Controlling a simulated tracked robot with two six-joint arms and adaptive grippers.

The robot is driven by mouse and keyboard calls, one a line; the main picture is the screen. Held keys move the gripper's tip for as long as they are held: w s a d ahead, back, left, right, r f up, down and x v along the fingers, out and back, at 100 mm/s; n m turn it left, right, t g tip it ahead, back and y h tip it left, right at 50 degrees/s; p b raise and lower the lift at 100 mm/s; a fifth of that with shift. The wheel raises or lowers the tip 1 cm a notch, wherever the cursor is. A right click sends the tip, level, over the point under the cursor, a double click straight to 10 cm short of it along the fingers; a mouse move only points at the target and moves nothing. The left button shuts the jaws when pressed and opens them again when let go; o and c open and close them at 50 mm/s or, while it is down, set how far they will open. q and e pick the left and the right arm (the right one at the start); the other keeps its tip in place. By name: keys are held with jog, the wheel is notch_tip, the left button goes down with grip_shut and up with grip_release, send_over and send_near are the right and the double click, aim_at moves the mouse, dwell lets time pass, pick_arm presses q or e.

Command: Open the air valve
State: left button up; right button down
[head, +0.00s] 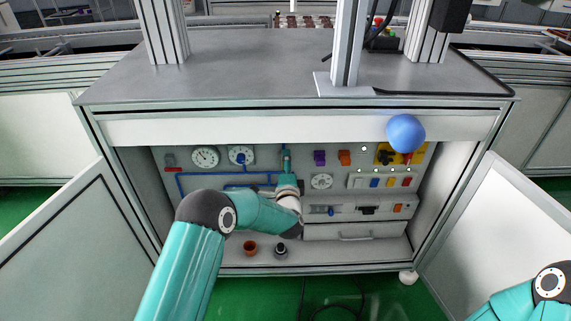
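The back panel (215,172) inside the open cabinet carries blue pipes (200,174) and two round dials at the upper left. The left dial (205,157) has a white face. The right one (241,155) has a blue part at its centre. I cannot make out which part is the air valve; it may be hidden by my arm. My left arm reaches into the cabinet, its wrist up against the right end of the blue pipes. I cannot make out its fingers. Only a link of my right arm shows at the lower right; its gripper is out of view.
A blue ball (405,133) shows before the worktop's front edge. White doors (90,235) stand open on both sides. A brown pot (250,247) and a dark small object (281,249) are on the cabinet floor. A drawer (350,231) and coloured switches (389,182) are at the right.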

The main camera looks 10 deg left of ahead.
pick_arm(q)
jog(key=shift+d, duration=0.25)
jog(key=o, duration=1.1)
jog(key=shift+f, duration=0.15)
jog(key=shift+o, duration=0.2)
jog(key=shift+a, duration=0.1)
jog(key=v, duration=1.2)
jog(key=shift+a, duration=0.1)
